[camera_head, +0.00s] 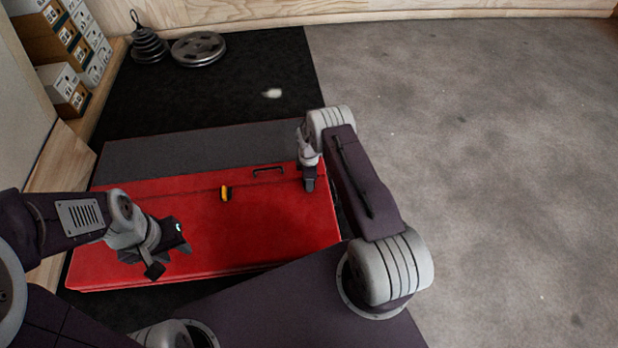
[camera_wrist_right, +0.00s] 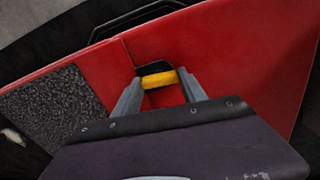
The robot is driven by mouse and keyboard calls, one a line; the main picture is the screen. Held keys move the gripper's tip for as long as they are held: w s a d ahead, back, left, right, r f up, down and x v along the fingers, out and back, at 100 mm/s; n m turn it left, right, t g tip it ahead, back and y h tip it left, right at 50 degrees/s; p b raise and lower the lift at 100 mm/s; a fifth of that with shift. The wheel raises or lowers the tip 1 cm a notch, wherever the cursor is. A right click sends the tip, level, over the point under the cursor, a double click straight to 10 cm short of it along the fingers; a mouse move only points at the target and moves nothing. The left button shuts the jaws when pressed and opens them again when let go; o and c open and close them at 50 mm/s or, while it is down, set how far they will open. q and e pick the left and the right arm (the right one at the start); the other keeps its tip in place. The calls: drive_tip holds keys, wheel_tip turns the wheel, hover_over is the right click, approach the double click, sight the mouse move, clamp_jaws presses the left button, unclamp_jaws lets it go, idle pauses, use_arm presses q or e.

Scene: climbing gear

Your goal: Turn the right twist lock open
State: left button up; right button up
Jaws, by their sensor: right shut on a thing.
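A red case (camera_head: 240,228) lies on the dark floor with a grey strip along its far side. The left twist lock (camera_head: 226,193), yellow, stands upright on its top, left of the black handle (camera_head: 267,169). My right gripper (camera_head: 309,184) is at the right part of the case and hides the right twist lock in the head view. In the right wrist view, the yellow right twist lock (camera_wrist_right: 158,80) sits across between the two grey fingers of my right gripper (camera_wrist_right: 160,88), which is shut on it. My left gripper (camera_head: 169,255) is open and empty above the case's left front.
Weight plates (camera_head: 198,49) and a stacked weight (camera_head: 148,45) stand on the black mat (camera_head: 240,100) at the back left. Boxes (camera_head: 66,83) line the left wall. The grey floor (camera_head: 480,150) on the right is clear.

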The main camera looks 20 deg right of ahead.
drive_tip(key=shift+s+n, duration=0.1)
drive_tip(key=shift+n, duration=0.6)
drive_tip(key=o, duration=1.4)
drive_tip(key=shift+c, duration=0.2)
drive_tip(key=shift+r, duration=0.1)
wheel_tip(320, 180, up, 9)
drive_tip(key=p, duration=0.6)
